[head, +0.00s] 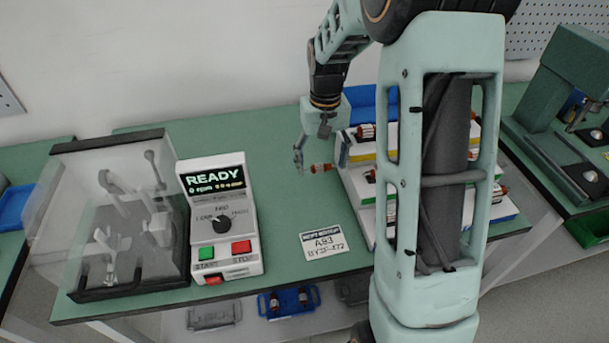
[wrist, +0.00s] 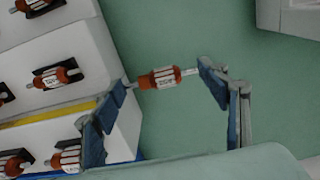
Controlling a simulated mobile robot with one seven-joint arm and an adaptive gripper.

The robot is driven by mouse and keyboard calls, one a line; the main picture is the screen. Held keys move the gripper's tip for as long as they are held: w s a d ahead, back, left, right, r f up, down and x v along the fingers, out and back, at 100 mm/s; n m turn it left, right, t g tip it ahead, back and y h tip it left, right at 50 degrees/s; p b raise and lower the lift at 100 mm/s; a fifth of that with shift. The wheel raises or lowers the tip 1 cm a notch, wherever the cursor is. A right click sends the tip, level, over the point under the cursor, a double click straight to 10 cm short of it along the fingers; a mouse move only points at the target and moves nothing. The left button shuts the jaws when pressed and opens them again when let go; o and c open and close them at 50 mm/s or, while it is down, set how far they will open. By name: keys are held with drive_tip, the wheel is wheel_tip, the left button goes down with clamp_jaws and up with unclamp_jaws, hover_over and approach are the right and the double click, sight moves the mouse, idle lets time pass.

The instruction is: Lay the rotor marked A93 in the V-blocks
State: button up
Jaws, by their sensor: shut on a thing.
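My gripper (head: 312,158) is shut on an orange-brown rotor (head: 320,167) with a white label band, held above the green bench left of the stepped rack. In the wrist view, the fingers of my gripper (wrist: 166,79) meet the two shaft ends of the rotor (wrist: 160,78). Its label is too small to read. A clear-walled test enclosure (head: 120,285) stands at left with pale stands (head: 105,243) inside. I cannot make out V-blocks clearly, nor whether the cover is open.
A control box (head: 218,215) beside the enclosure reads READY. The white stepped rack (wrist: 70,50) holds several similar rotors. A blue bin (head: 362,103) stands behind it, and a green press (head: 560,100) at far right. The bench between control box and rack is mostly clear.

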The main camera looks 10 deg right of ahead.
hover_over(306, 186)
wheel_tip(306, 186, down, 6)
drive_tip(key=shift+f, duration=1.5)
drive_tip(key=shift+f, duration=0.1)
drive_tip(key=shift+f, duration=0.15)
drive_tip(key=o, duration=1.2)
wheel_tip(306, 186, up, 13)
drive_tip(key=shift+f, duration=0.2)
